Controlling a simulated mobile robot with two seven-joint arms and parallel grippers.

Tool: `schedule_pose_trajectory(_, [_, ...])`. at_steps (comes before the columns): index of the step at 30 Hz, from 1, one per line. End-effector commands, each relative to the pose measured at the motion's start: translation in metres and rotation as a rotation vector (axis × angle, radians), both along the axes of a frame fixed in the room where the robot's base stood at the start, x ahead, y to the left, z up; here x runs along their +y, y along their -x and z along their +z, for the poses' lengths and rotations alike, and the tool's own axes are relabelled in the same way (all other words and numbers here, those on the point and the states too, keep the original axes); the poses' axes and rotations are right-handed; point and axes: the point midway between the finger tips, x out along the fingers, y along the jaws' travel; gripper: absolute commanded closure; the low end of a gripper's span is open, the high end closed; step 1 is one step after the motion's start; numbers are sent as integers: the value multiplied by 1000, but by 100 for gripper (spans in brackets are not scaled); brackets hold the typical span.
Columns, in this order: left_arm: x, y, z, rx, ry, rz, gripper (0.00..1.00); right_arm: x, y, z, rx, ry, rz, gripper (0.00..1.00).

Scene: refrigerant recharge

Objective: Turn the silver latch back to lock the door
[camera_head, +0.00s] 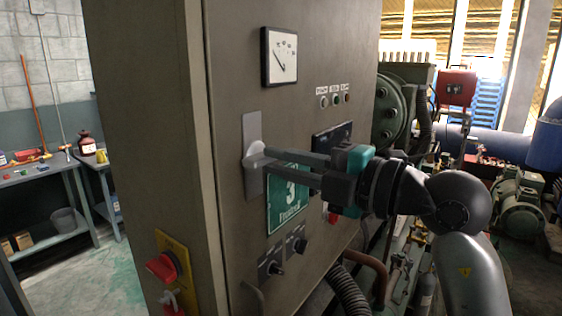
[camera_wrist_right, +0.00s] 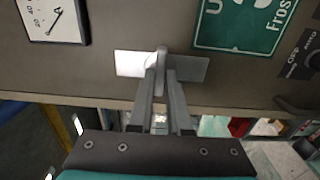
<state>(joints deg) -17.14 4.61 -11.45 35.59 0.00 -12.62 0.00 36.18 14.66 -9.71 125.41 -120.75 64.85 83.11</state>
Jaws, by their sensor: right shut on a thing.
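The silver latch (camera_head: 253,157) sits on its upright silver plate (camera_head: 252,126) near the left edge of the grey cabinet door (camera_head: 236,60). My right gripper (camera_head: 262,160) reaches in from the right, and its fingertips are shut on the latch handle. In the right wrist view the latch (camera_wrist_right: 161,58) stands out from its plate (camera_wrist_right: 131,64) between the tips of my right gripper (camera_wrist_right: 161,75). The fingers partly hide the handle. The door lies flat with the cabinet front, with no visible gap. My left gripper is in neither view.
A green sign (camera_head: 288,203) with a 3 is just right of the latch. A gauge (camera_head: 279,56) is above it. Black knobs (camera_head: 276,267) are below. A red switch on a yellow plate (camera_head: 165,266) is on the cabinet's left side. A workbench (camera_head: 45,168) stands at far left.

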Motion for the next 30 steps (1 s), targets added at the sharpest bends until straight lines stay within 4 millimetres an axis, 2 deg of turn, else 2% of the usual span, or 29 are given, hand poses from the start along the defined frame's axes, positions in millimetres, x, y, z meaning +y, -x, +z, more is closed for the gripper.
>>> schedule_pose_trajectory(30, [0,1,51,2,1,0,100,0,0,2,225,-165,1,100])
